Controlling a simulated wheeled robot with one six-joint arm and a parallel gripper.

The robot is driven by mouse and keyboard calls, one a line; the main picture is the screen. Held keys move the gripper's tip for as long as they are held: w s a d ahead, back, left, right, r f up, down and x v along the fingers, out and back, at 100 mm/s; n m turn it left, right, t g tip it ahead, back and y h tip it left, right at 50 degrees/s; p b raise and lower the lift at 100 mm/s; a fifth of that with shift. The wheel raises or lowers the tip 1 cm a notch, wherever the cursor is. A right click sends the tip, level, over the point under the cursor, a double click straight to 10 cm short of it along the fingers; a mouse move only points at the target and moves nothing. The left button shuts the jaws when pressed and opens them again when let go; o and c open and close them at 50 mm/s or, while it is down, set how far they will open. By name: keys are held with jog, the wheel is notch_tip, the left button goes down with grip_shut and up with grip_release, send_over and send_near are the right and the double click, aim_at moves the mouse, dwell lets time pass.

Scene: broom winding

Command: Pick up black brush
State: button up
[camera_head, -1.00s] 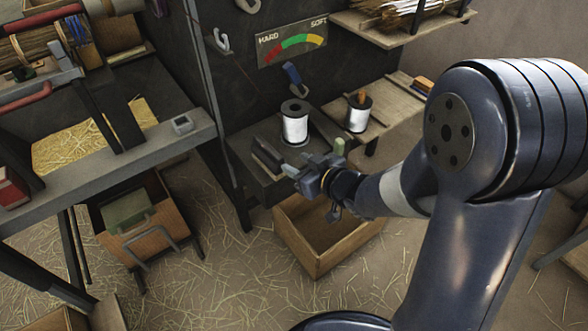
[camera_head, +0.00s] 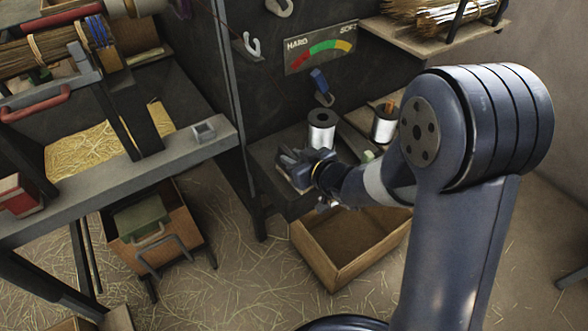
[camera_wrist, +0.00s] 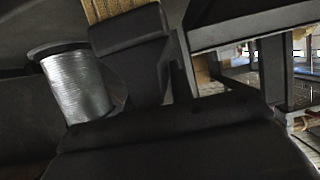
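In the wrist view, a black block with tan bristles (camera_wrist: 128,30), which looks like the black brush, is at the top, left of centre. Dark parts, probably of my gripper, fill the lower middle and hide its lower end. In the head view, my gripper (camera_head: 290,166) is low over the dark shelf (camera_head: 268,153), where the brush lay, and covers most of it. The finger gap is hidden, so I cannot tell whether the fingers are closed on the brush.
A silver wire spool (camera_head: 322,132) stands just behind my gripper; it also shows in the wrist view (camera_wrist: 76,88). A second spool (camera_head: 384,126) is farther right. An open wooden drawer (camera_head: 350,250) is below the shelf. The workbench edge (camera_head: 130,180) is at left.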

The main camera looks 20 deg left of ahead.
grip_shut()
